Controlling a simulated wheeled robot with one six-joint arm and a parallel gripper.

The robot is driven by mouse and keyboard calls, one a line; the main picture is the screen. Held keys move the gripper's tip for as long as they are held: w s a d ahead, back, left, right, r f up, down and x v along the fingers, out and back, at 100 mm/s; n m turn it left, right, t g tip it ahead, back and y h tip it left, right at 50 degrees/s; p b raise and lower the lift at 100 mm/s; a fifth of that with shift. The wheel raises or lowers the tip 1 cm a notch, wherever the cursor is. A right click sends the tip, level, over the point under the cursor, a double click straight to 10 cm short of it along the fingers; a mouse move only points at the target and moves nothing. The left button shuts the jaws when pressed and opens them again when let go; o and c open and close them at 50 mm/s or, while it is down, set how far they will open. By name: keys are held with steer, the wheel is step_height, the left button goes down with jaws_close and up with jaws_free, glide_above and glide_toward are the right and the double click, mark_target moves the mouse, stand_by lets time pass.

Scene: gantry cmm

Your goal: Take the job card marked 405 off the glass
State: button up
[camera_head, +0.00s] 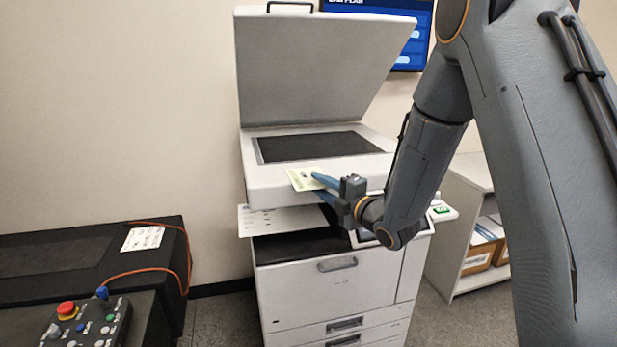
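The copier's lid (320,65) is raised, and the dark glass (310,147) beneath it is bare. A pale yellow-green card (299,180) with a small dark mark shows at the front rim of the scanner bed, in front of the glass; its number is too small to read. My gripper (316,185) is at the card's right side, with one blue finger over the card and the other lower, past its front edge. A gap shows between the fingers. I cannot tell whether either finger touches the card.
A printed sheet (280,219) sticks out of the copier below the scanner bed. A black bench (60,256) at left bears a white paper (143,238) and an orange cable. A control box (85,325) with a red button is in front. A shelf with boxes (480,255) stands right.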

jaws_close()
